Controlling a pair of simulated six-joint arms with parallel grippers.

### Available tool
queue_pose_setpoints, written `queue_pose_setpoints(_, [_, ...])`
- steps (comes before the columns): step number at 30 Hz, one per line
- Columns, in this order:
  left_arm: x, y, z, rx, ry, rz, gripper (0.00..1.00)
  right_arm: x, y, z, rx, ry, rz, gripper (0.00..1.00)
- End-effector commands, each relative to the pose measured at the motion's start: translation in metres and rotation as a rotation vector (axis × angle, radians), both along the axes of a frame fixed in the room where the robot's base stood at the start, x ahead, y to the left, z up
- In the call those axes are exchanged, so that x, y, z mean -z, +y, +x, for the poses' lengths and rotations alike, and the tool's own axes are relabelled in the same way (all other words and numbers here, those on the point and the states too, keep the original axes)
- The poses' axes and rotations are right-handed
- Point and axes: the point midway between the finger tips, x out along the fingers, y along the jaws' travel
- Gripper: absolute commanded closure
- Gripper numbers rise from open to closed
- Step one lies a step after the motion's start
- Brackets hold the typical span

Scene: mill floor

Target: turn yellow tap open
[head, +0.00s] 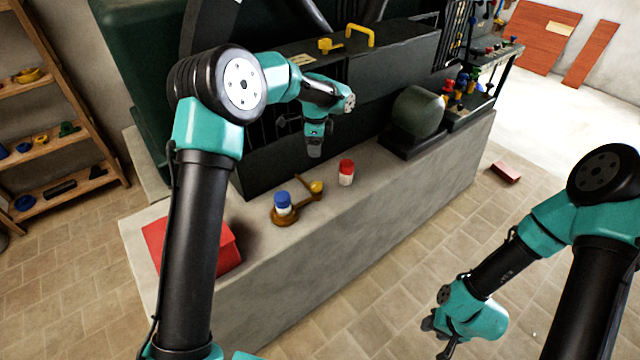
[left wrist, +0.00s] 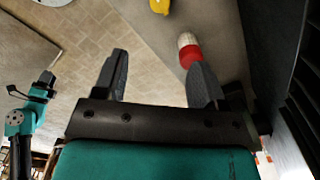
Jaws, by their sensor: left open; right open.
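A small yellow fitting with a short lever, which looks like the yellow tap (head: 329,45), sits on top of the dark machine housing at the back. Whether it is open or shut I cannot tell. My left gripper (head: 314,146) is in front of the housing, lower than the tap and apart from it, pointing down. In the left wrist view its two fingers (left wrist: 158,78) are spread with nothing between them. My right gripper (head: 440,335) hangs low at the right, over the floor, far from the tap; it is open.
A yellow arched handle (head: 360,34) stands beside the tap. A rounded green motor (head: 418,112) stands to the right.

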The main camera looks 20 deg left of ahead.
Motion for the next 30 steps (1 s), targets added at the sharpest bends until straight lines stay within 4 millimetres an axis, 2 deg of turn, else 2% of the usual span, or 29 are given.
queue_pose_setpoints(7, [0.002, 0.000, 0.000, -0.002, 0.000, 0.000, 0.35, 0.000, 0.000, 0.000, 0.000, 0.000, 0.000, 0.57])
queue_pose_setpoints(11, [0.011, 0.000, -0.001, -0.003, 0.002, 0.001, 0.35, 0.000, 0.000, 0.000, 0.000, 0.000, 0.000, 0.57])
queue_pose_setpoints(17, [0.038, 0.000, -0.001, -0.002, 0.003, 0.001, 0.35, 0.000, 0.000, 0.000, 0.000, 0.000, 0.000, 0.57])
queue_pose_setpoints(30, [0.112, 0.000, -0.001, -0.002, 0.002, 0.001, 0.35, 0.000, 0.000, 0.000, 0.000, 0.000, 0.000, 0.57])
